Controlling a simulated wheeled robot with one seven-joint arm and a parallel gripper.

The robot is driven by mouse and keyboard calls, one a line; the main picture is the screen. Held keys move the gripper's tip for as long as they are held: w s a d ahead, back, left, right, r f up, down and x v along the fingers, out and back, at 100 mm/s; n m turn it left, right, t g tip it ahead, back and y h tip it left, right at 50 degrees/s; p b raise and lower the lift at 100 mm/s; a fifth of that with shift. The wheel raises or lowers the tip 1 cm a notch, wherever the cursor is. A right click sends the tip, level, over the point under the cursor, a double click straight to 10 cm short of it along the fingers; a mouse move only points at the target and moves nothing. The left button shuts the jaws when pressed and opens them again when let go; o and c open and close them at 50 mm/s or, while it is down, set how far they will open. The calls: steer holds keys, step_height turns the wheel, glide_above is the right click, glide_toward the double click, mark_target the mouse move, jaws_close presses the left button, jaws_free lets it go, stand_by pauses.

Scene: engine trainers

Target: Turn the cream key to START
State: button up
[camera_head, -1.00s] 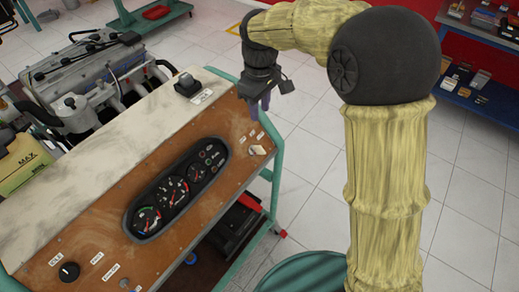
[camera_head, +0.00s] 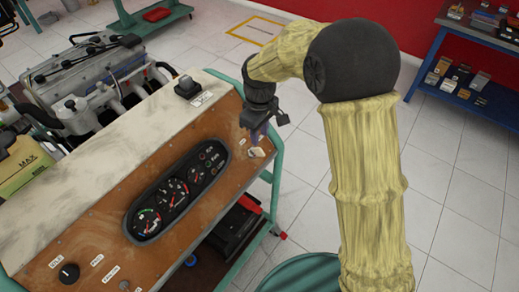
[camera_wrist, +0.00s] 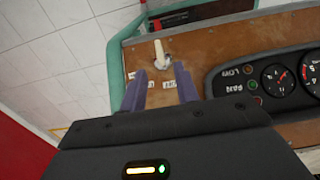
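The cream key (camera_head: 256,152) stands in the brown panel (camera_head: 175,241) near its right edge, right of the gauge cluster. In the wrist view the cream key (camera_wrist: 160,53) stands upright in its switch, with small white labels around it. My gripper (camera_head: 261,136) is just above the key in the head view. In the wrist view my gripper (camera_wrist: 160,82) has its two purple fingers spread apart, with the key beyond the tips and in line with the gap. The fingers look empty. The label words beside the key are partly hidden by the fingers.
The black gauge cluster (camera_head: 140,221) sits left of the key. A black knob (camera_head: 69,272) is at the panel's lower left, and a dark switch (camera_head: 187,87) is on the top ledge. A green frame (camera_head: 277,170) borders the panel's right side.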

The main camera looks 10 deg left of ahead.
mark_target(260, 156)
step_height(260, 156, down, 8)
steer(key=shift+f, duration=0.2)
jaws_close()
